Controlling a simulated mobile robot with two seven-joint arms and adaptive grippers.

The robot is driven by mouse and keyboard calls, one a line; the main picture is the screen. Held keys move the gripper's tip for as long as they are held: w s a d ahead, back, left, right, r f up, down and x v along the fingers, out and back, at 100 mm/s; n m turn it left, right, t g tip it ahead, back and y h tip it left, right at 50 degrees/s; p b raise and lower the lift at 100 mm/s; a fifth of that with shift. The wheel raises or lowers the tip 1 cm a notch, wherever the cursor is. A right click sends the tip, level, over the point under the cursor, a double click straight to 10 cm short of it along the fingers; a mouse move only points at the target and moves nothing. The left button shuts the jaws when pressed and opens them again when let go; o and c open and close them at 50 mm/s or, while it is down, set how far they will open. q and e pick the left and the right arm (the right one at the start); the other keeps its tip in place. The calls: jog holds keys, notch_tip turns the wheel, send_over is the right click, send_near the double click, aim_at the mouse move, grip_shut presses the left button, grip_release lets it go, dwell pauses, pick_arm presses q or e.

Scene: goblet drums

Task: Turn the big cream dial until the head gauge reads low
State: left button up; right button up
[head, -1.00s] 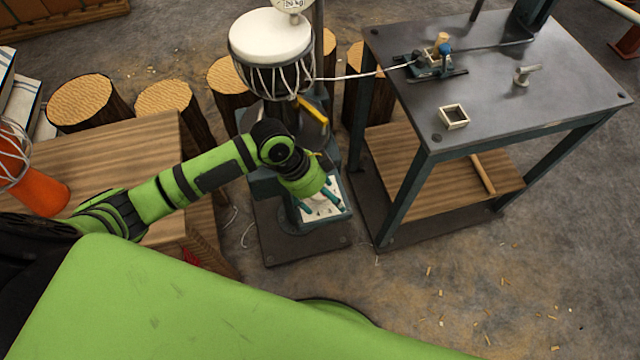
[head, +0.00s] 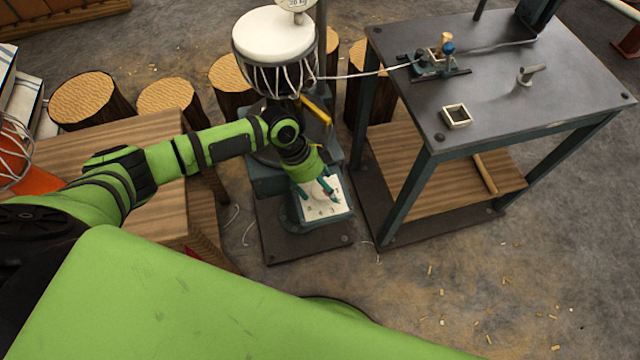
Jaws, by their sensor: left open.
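My left gripper (head: 320,194) reaches down from the left arm with its teal fingers open. It is over a cream panel (head: 325,210) with small dark marks, low on the front of the drum stand. A pale part, which looks like the cream dial, shows between the fingers; the gripper hides most of it, and I cannot tell whether the fingers touch it. The head gauge (head: 296,4) is a round white face at the top edge, cut off by the frame; its needle cannot be read. My right gripper is not in view.
A goblet drum (head: 273,36) with a cream head sits on the stand, with a yellow lever (head: 316,108) below it. A dark metal table (head: 540,85) with small tools stands to the right. A wooden table (head: 150,130) is at left. Several log stools stand behind.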

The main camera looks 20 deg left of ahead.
pick_arm(q)
jog(key=c, duration=1.2)
jog(key=shift+o, duration=0.2)
jog(key=m+b, duration=0.1)
jog(key=m, duration=0.1)
jog(key=m+g+b, duration=0.1)
jog(key=b, duration=0.1)
jog(key=shift+w+d+f+m, duration=0.1)
jog(key=shift+w+d+m, duration=0.1)
jog(key=shift+m, duration=0.2)
jog(key=shift+d+m+g+y+b, duration=0.1)
jog(key=shift+m+g+y+b, duration=0.1)
jog(key=shift+m+g+b, duration=0.65)
jog(key=shift+m+g+y+b, duration=0.15)
jog(key=shift+m+b, duration=0.4)
jog(key=shift+m, duration=0.8)
jog(key=shift+s, duration=0.1)
jog(key=o, duration=1.1)
jog(key=shift+o, duration=0.3)
